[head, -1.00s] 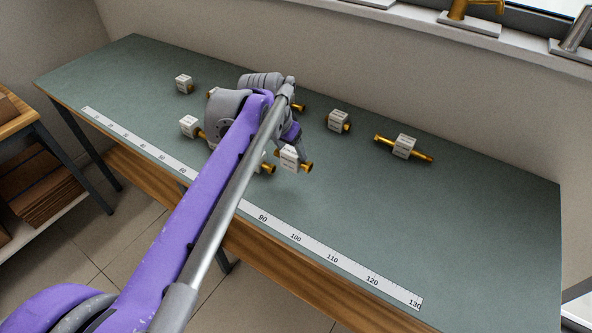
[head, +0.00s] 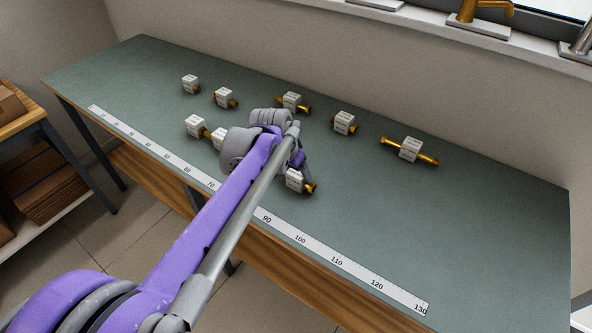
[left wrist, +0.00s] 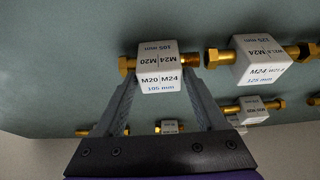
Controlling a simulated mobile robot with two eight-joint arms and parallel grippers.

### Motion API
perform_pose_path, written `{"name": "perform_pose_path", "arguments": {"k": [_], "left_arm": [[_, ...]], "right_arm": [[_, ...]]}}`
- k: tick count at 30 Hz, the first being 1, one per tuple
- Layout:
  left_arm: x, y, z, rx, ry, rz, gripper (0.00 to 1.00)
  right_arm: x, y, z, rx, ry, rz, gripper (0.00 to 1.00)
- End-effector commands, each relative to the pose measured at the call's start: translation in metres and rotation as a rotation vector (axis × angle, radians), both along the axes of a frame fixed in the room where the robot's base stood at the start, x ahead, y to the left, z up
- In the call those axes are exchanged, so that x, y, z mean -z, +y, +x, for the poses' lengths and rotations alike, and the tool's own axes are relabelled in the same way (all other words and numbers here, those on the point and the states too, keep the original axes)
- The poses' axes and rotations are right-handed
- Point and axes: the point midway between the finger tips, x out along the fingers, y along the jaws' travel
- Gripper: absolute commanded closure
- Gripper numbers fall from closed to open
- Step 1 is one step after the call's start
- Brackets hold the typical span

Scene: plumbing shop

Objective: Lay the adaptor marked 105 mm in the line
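The white block with brass ends marked 105 mm, M20|M24, (left wrist: 158,80) is between the two fingers of my left gripper (left wrist: 160,88), which lie close along its sides and look shut on it. In the head view this adaptor (head: 294,179) is at or just above the bench, right of the front row, its left part hidden by my left gripper (head: 298,163). A larger adaptor marked 125 mm (left wrist: 264,62) lies beside it, apart, in the left wrist view. Two front-row adaptors show in the head view, one at the left (head: 195,125) and one (head: 219,138) partly behind my arm. My right gripper is out of view.
A back row holds several adaptors: one at the left (head: 190,84), one in the middle (head: 292,101), and a long one at the right (head: 410,150). A printed ruler (head: 337,261) runs along the bench's front edge. The bench (head: 480,230) is bare at the right.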

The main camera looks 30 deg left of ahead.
Motion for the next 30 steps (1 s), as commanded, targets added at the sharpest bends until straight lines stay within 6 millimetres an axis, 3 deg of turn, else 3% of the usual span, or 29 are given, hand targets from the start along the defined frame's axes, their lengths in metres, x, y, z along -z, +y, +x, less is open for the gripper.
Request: {"name": "perform_pose_path", "arguments": {"k": [1,3,14,30], "left_arm": [[0.0,0.0,0.0,0.0,0.0,0.0,0.16],[0.0,0.0,0.0,0.0,0.0,0.0,0.06],[-0.009,0.0,-0.002,0.0,0.0,0.0,0.06],[-0.102,0.004,-0.041,-0.002,0.0,0.0,0.06]], "right_arm": [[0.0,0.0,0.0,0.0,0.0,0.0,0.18],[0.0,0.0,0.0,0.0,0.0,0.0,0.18],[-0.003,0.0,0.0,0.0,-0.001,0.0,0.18],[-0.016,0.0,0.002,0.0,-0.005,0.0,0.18]]}}
